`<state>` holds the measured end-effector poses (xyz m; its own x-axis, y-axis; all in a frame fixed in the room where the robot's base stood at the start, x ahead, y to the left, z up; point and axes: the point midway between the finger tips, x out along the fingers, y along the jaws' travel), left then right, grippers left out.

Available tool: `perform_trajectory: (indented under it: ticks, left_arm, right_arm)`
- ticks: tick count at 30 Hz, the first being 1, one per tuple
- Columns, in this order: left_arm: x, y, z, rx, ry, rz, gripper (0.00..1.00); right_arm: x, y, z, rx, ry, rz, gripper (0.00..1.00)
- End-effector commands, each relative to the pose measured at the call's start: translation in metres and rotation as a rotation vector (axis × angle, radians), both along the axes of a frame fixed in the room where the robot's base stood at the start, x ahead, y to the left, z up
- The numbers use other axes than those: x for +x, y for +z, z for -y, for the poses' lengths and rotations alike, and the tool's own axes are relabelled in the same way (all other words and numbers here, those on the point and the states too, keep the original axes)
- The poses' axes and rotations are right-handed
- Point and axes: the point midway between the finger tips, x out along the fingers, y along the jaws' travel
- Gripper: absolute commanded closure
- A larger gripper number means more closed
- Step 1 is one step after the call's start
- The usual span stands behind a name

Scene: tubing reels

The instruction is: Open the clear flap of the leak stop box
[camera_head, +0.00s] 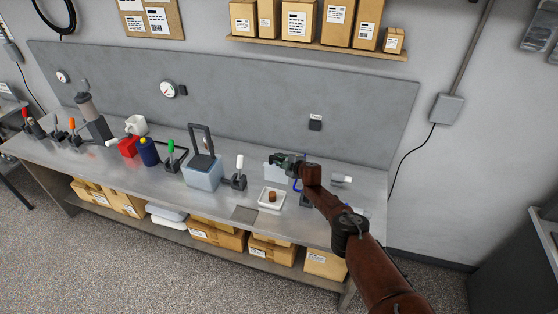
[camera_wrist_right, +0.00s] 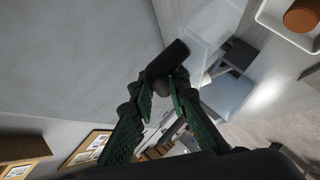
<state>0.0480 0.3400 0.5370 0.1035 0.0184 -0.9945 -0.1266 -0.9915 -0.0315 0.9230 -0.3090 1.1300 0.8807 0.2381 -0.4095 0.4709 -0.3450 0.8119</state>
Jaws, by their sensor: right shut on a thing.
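My right gripper (camera_head: 284,159) reaches in from the right over the back of the bench. In the right wrist view, its green-padded fingers (camera_wrist_right: 163,78) are closed on a short dark cylindrical handle (camera_wrist_right: 169,58). Beside the handle is a see-through pale panel (camera_wrist_right: 207,32), which looks like the clear flap. How it joins the handle is hard to make out. In the head view, a pale clear box (camera_head: 271,172), likely the leak stop box, sits under the gripper and is partly hidden by it. My left gripper is not in view.
A white dish (camera_head: 263,205) with a brown stopper stands just in front of the gripper. A white-handled lever (camera_head: 239,174) and a light-blue tub (camera_head: 203,177) are left of it. The grey back panel (camera_head: 345,120) rises close behind.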

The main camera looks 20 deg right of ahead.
Motion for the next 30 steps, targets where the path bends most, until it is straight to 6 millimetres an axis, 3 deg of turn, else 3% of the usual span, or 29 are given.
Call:
perform_trajectory:
  ticks: [1,7,8,15,30]
  left_arm:
    - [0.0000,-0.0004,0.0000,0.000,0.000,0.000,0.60]
    - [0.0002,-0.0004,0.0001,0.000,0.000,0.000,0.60]
    - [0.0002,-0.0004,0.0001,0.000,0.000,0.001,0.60]
    - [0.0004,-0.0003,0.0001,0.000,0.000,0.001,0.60]
    - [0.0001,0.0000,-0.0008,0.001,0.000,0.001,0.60]
  right_arm:
    - [-0.0029,-0.0071,-0.0044,-0.003,0.008,-0.007,1.00]
    - [-0.0034,-0.0078,-0.0047,-0.002,0.009,-0.008,1.00]
    - [-0.0036,-0.0079,-0.0046,-0.002,0.009,-0.008,0.83]
    - [-0.0034,-0.0063,-0.0031,0.000,0.007,-0.005,0.67]
    - [-0.0065,-0.0029,0.0048,0.001,0.000,-0.006,0.67]
